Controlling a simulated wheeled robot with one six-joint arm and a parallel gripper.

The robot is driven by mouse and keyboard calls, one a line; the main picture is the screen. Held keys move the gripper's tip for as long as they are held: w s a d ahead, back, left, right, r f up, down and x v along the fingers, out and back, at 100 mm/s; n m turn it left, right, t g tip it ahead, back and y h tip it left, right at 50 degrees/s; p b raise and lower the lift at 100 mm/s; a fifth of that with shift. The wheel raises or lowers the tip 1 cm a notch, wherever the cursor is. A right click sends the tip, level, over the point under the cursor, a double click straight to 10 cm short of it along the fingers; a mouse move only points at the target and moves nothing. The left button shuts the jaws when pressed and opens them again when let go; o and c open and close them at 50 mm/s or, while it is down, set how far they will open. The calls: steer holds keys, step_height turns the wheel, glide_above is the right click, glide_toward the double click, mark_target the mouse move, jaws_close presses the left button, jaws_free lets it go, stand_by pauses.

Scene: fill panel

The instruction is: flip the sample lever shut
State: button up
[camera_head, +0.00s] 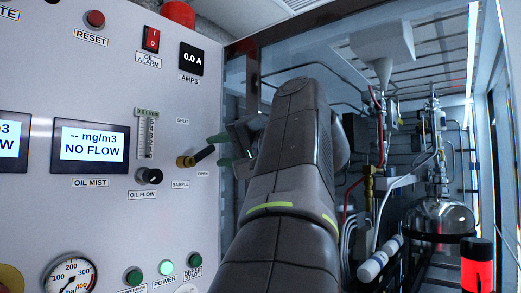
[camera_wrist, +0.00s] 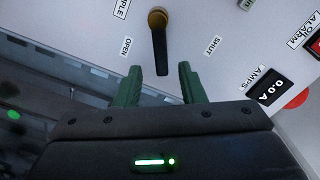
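The sample lever (camera_head: 203,154) is a black handle on a brass-yellow pivot, on the grey panel above the SAMPLE label. In the head view it points right and slightly up, between the SHUT label (camera_head: 182,121) above and the OPEN label (camera_head: 203,174) below. My gripper (camera_head: 214,151) is open at the lever's free end, with its green fingers apart. In the wrist view the lever (camera_wrist: 159,45) points down toward my gripper (camera_wrist: 160,67), its tip between the two fingertips. A gap shows on both sides; depth is hard to judge.
The oil flow knob (camera_head: 149,176) and a flow gauge (camera_head: 147,134) sit left of the lever. A red alarm switch (camera_head: 151,39) and the amps display (camera_head: 191,58) are above. An open cabinet with pipes and a glass vessel (camera_head: 441,218) lies to the right.

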mark_target(209, 151)
steer(key=shift+p+x, duration=0.55)
steer(key=shift+x, duration=1.5)
jaws_close()
